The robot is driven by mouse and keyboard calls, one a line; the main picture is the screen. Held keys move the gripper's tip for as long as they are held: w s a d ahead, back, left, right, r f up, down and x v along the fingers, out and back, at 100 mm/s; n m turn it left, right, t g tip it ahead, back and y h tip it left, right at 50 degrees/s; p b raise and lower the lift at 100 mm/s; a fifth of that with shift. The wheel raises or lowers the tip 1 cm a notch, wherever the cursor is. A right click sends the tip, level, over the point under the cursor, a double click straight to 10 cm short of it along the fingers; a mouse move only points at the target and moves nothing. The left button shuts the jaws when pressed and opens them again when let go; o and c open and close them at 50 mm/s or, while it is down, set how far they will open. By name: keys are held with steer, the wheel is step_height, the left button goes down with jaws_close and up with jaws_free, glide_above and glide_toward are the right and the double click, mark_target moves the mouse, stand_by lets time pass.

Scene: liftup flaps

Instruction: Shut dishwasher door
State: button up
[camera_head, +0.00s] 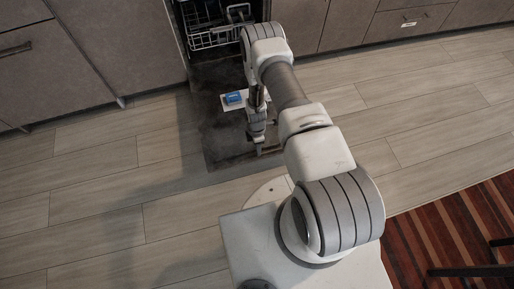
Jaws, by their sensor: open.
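The dishwasher door (219,140) is folded down and open, a dark panel reaching out from the cabinet front over the floor. A blue item on a white patch (233,98) shows on its inner face. The dishwasher opening (187,20) is at the top, with a white wire rack (212,38) inside. My gripper (264,152) is open and over the right side of the door, near its outer edge. I cannot tell whether it touches the door. My arm hides part of the door's right side.
Grey cabinets stand left (95,50) and right (345,22) of the dishwasher. The light plank floor (100,200) is clear to the left and right of the door. A striped red-brown rug (455,230) with dark furniture legs lies at the lower right.

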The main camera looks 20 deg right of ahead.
steer(key=shift+f, duration=0.1)
jaws_close()
stand_by(1.4)
